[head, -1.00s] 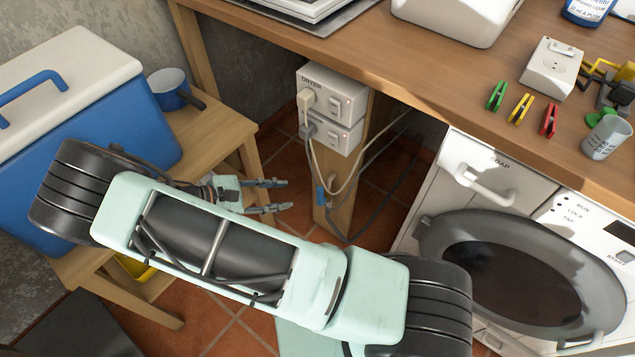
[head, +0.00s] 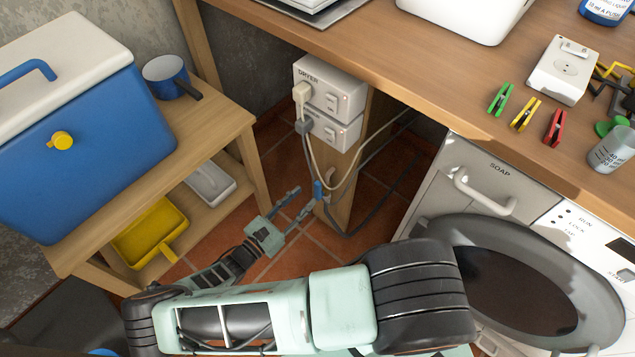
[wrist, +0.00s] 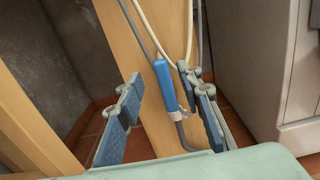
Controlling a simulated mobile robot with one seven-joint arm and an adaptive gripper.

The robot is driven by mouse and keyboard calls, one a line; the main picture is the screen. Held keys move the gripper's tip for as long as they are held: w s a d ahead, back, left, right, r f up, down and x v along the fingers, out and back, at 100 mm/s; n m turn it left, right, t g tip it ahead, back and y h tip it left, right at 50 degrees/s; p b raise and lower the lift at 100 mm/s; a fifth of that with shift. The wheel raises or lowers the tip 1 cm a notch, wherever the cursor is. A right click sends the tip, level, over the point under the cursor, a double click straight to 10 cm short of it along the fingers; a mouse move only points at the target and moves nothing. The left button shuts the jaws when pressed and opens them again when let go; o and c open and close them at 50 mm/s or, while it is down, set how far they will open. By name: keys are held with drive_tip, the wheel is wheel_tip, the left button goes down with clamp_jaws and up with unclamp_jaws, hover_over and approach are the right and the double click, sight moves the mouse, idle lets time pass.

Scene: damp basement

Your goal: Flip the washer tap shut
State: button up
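The tap shows a blue lever (head: 319,191) low on the wooden bench leg, beside the hoses and cables. In the wrist view the blue lever (wrist: 166,88) stands nearly upright, with a pale fitting at its lower end and a grey pipe below. My gripper (head: 306,198) is open and empty, its fingers pointing at the leg just left of the lever. In the wrist view my gripper (wrist: 165,106) has one finger on each side of the lever in the picture, the right finger closer. I cannot tell the depth gap or any contact.
The bench leg (head: 345,195) stands right behind the lever. Two sockets (head: 330,85), the upper marked DRYER, hang above with cables looping down. The washing machine (head: 470,185) is to the right. A low wooden stand (head: 215,130) with a blue cooler (head: 90,150) is left.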

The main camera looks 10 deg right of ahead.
sight(316, 186)
drive_tip(key=x, duration=0.7)
drive_tip(key=shift+w+d, duration=0.2)
drive_tip(key=shift+d, duration=0.05)
drive_tip(key=shift+c, duration=0.5)
clamp_jaws()
